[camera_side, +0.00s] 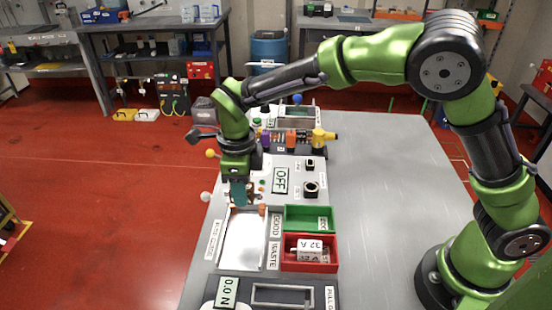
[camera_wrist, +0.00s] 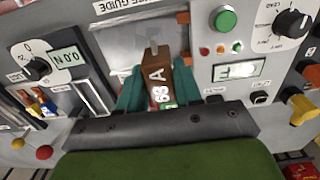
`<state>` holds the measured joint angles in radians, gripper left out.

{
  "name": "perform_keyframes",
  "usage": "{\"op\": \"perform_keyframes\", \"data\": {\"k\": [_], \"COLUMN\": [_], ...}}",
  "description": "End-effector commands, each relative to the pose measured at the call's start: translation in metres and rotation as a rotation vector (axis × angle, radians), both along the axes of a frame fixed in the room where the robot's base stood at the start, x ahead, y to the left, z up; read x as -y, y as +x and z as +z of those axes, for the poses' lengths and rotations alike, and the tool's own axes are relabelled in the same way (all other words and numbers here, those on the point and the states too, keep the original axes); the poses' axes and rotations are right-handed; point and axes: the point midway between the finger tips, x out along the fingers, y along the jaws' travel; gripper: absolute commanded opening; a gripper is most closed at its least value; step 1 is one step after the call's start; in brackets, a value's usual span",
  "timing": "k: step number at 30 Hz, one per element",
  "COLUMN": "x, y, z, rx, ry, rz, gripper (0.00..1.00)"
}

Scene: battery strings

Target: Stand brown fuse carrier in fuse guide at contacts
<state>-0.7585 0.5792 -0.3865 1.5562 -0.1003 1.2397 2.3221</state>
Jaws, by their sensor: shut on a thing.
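The brown fuse carrier (camera_wrist: 159,88), marked "63 A", is between the teal fingers of my gripper (camera_wrist: 158,92) in the wrist view. My gripper is shut on it. A grey metal piece (camera_wrist: 153,42) shows just beyond the carrier's far end. A sign ending in "GUIDE" (camera_wrist: 125,5) is at the top of that view, above the carrier. I cannot tell whether the carrier touches the guide or its contacts. In the side view my gripper (camera_side: 238,192) points down over the left part of the panel, and the carrier is hidden there.
An "OFF" display (camera_side: 281,180) is right of my gripper. Knobs and coloured parts stand behind. The table's right side (camera_side: 390,210) is clear.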

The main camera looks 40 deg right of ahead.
Motion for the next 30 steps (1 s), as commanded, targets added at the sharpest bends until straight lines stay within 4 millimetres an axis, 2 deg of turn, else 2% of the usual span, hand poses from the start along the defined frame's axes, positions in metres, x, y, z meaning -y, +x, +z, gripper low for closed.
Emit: {"op": "perform_keyframes", "data": {"k": [5, 24, 30], "x": [0.0, 0.001, 0.0], "y": [0.0, 0.0, 0.0], "z": [-0.006, -0.068, -0.081], "rx": [-0.001, -0.001, -0.001], "ry": [-0.001, -0.001, -0.001], "rz": [0.001, 0.0, 0.0], "gripper": [0.0, 0.0, 0.0]}}
